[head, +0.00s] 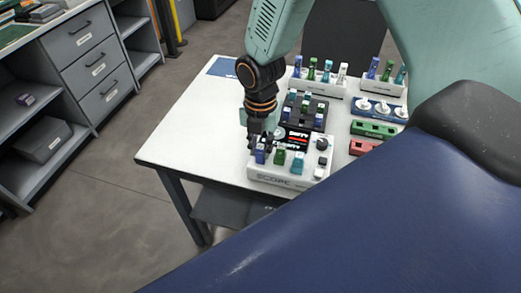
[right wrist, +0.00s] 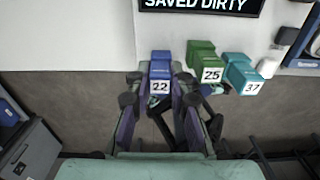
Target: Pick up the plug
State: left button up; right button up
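My right gripper (head: 259,145) points down at the front left corner of the white SCOPE box (head: 261,176). In the right wrist view, the fingers of this gripper (right wrist: 160,95) stand on either side of a blue plug marked 22 (right wrist: 160,72). They are very close to its sides, and I cannot tell whether they press on it. The blue plug also shows in the head view (head: 260,156), partly hidden by the gripper, at the end of a row with a green plug marked 25 (right wrist: 205,60) and a teal plug marked 37 (right wrist: 242,73). My left gripper is not in view.
The white table (head: 190,130) is clear on its left side. A black device with more plugs (head: 303,112) stands behind the box. Plug racks (head: 318,86) stand further back. Green (head: 373,129) and red (head: 362,146) blocks lie right. Grey drawers (head: 85,45) stand far left.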

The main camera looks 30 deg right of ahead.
aim_at(261, 146)
jog(key=shift+s+d, duration=0.1)
grip_shut()
jog(key=shift+r, duration=0.2)
notch_tip(261, 146, up, 9)
jog(key=shift+r+p, duration=0.1)
jog(key=shift+p, duration=0.65)
jog(key=shift+r, duration=0.15)
